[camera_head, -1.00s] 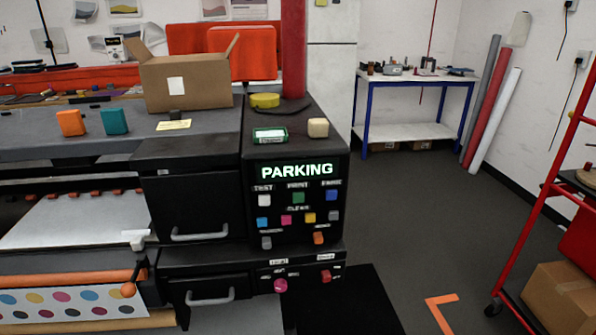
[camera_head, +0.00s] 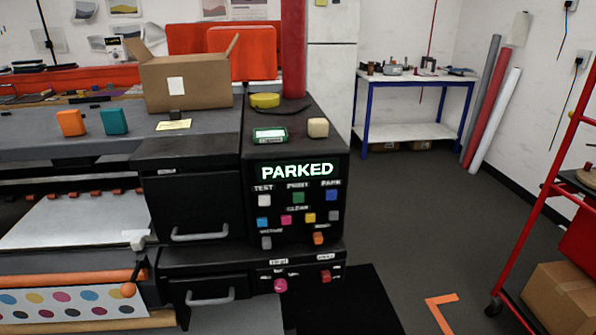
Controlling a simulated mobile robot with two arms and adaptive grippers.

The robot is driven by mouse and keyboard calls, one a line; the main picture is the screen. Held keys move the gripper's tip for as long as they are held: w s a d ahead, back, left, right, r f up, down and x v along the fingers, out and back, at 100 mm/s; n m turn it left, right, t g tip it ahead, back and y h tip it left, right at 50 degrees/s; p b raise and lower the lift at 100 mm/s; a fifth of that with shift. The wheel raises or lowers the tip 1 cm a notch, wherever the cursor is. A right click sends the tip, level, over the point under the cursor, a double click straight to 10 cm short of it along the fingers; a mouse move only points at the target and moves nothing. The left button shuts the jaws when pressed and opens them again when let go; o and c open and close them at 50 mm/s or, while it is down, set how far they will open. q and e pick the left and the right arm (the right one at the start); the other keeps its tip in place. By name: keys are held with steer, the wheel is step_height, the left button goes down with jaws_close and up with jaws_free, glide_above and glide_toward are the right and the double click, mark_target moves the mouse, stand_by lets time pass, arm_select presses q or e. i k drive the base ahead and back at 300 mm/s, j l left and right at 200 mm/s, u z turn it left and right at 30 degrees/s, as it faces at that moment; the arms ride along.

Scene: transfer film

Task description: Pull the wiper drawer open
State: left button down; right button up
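Two black drawers with grey bar handles are in the front of the printer, left of its control panel. The upper drawer (camera_head: 190,205) is shut, with its handle (camera_head: 200,236) low on the front and a small label at the top that I cannot read. The lower drawer (camera_head: 205,285) also looks shut, with a similar handle (camera_head: 210,299). I cannot tell from the labels which one is the wiper drawer. The panel display (camera_head: 297,171) reads PARKED. Neither of my grippers shows in the view.
A cardboard box (camera_head: 186,83) and a yellow tape roll (camera_head: 265,100) stand on the printer. A red trolley (camera_head: 545,190) is at the right, with open grey floor (camera_head: 410,220) between it and the printer. A blue-legged table (camera_head: 415,82) is at the back.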

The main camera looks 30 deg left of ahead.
mark_target(225, 288)
steer(key=u, duration=1.5)
